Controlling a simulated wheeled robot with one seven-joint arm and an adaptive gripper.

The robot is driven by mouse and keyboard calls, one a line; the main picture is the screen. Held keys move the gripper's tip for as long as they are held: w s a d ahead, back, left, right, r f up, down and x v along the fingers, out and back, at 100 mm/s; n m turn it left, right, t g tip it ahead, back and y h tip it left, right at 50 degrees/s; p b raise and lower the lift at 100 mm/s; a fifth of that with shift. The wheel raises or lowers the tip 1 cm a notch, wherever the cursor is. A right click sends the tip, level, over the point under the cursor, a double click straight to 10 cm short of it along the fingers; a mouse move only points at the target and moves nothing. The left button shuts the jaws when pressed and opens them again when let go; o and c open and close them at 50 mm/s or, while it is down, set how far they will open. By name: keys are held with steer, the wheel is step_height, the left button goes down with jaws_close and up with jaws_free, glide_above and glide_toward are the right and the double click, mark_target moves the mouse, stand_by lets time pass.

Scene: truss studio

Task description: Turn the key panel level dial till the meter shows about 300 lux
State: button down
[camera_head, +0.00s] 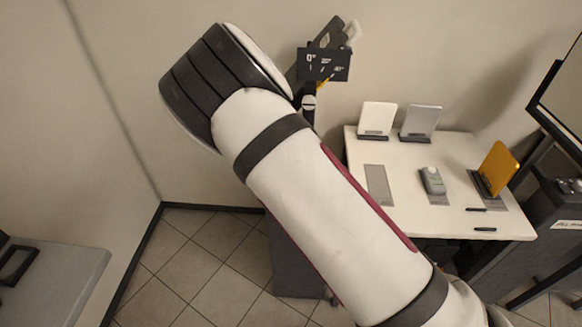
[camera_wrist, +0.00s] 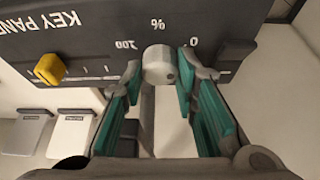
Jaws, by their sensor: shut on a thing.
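The key panel (camera_wrist: 90,35) is a dark box with white lettering, seen upside down in the wrist view. Its light grey round dial (camera_wrist: 157,66) sits at the panel's edge between scale marks. My gripper (camera_wrist: 160,70) has its two teal-padded fingers on either side of this dial and is shut on it. The pointer mark of the dial cannot be made out. In the head view the gripper is hidden by my arm.
A yellow knob (camera_wrist: 50,69) and a dark knob (camera_wrist: 237,47) flank the dial on the panel. On the table stand a white card (camera_head: 377,118), a grey card (camera_head: 420,121) and a yellow card (camera_head: 497,168). A dark labelled box (camera_head: 560,205) stands at right.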

steer(key=shift+m, duration=0.6)
steer(key=shift+h, duration=0.3)
steer(key=c, duration=1.3)
jaws_free()
steer(key=shift+r, duration=0.1)
steer(key=v, duration=1.2)
